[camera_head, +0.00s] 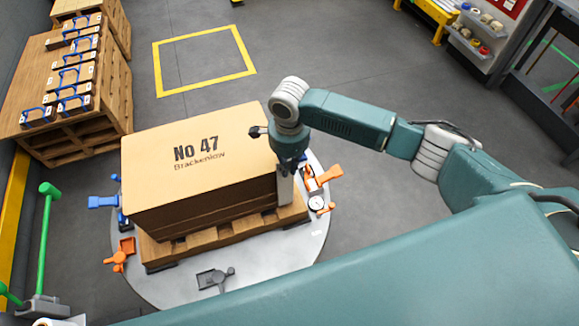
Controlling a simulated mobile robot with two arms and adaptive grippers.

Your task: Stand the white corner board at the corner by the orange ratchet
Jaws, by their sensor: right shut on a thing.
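A large cardboard box (205,170) marked "No 47 Brackenlow" sits on a wooden pallet (165,252) on a round grey table (275,263). My right gripper (290,168) is shut on the white corner board (285,191), which is upright at the box's right near corner. Whether the board touches the box is not clear. The gripper hides the board's upper part. An orange ratchet (324,177) lies just right of the board. Another orange piece (120,256) is at the table's left near edge. My left gripper is not in view.
A blue ratchet (104,202) is left of the box, and a dark grey one (214,278) is at the front. Stacked pallets (75,125) hold small boxes at upper left. Floor is clear behind the box.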

